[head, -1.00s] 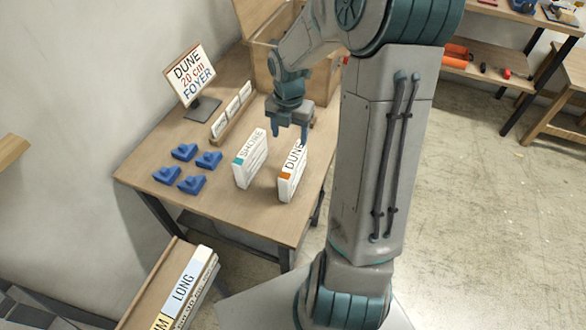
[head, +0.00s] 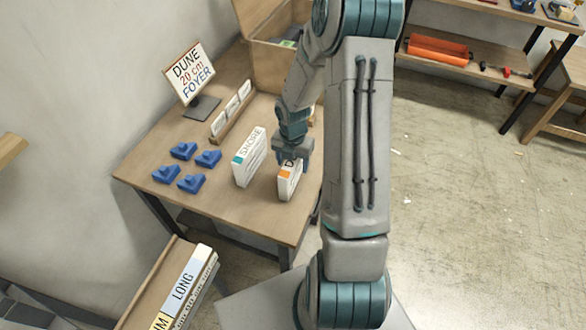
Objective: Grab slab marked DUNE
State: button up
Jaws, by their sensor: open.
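The slab marked DUNE (head: 287,187) is white with an orange patch and stands on the wooden table near its front right edge. Its lettering is now mostly covered by my gripper (head: 292,160). My gripper is open and points down at the top of this slab. I cannot tell whether the fingers straddle the slab or touch it. The slab marked SHORE (head: 249,160), white with a teal patch, stands just to its left, apart from it.
Several blue blocks (head: 191,183) lie on the table's left part. A shelf with a LONG slab (head: 183,285) is at the front.

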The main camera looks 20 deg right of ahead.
jog(key=shift+f, duration=0.3)
grip_shut()
jog(key=shift+r, duration=0.15)
